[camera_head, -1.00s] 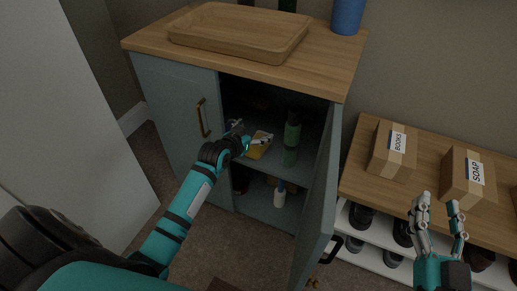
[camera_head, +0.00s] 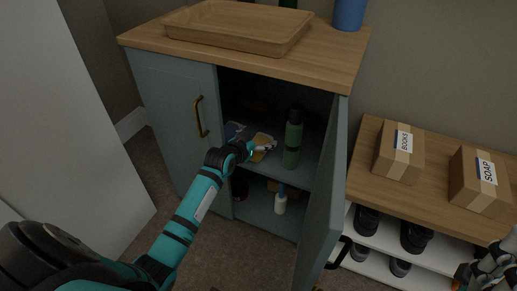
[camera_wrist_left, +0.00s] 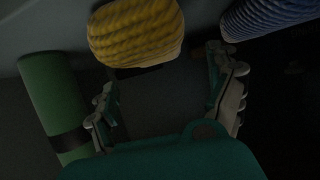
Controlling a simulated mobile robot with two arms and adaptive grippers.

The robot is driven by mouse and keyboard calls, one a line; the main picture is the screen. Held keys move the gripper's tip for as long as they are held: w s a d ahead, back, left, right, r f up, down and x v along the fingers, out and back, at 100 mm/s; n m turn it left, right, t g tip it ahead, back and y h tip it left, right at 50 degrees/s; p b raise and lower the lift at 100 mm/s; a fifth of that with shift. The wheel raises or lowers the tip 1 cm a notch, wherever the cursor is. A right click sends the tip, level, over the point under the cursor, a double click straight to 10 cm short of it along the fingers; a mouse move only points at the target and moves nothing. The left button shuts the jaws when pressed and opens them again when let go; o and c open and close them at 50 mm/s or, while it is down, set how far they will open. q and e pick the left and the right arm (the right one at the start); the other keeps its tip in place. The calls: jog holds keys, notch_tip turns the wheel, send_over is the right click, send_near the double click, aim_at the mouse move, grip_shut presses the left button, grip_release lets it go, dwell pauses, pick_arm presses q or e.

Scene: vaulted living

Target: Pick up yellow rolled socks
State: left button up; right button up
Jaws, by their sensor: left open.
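The yellow rolled socks (camera_wrist_left: 137,32) show at the top of the left wrist view, ribbed and rounded. In the head view they are a small yellow patch (camera_head: 258,156) on the cabinet's upper shelf, partly hidden by my gripper. My left gripper (camera_wrist_left: 160,68) is open, its two fingers apart and empty. The socks lie just beyond the fingertips, nearer the left finger. In the head view the left gripper (camera_head: 262,148) reaches inside the open cabinet. My right gripper (camera_head: 490,265) is at the lower right edge, partly cut off, its opening unclear.
A green bottle (camera_head: 293,138) stands right of the socks on the shelf. A blue ribbed roll (camera_wrist_left: 265,18) lies on their other side. The open cabinet door (camera_head: 325,195) bounds the right. A white bottle (camera_head: 281,199) stands below. The cabinet interior is dark.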

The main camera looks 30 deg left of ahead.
aim_at(264, 135)
pick_arm(q)
jog(key=b+x, duration=0.2)
jog(key=x, duration=0.2)
jog(key=shift+d+f, duration=0.1)
jog(key=shift+f, duration=0.15)
jog(key=shift+w+b, duration=0.3)
jog(key=shift+w, duration=0.05)
jog(key=c, duration=1.2)
jog(key=shift+r, duration=0.1)
jog(key=shift+c, duration=0.2)
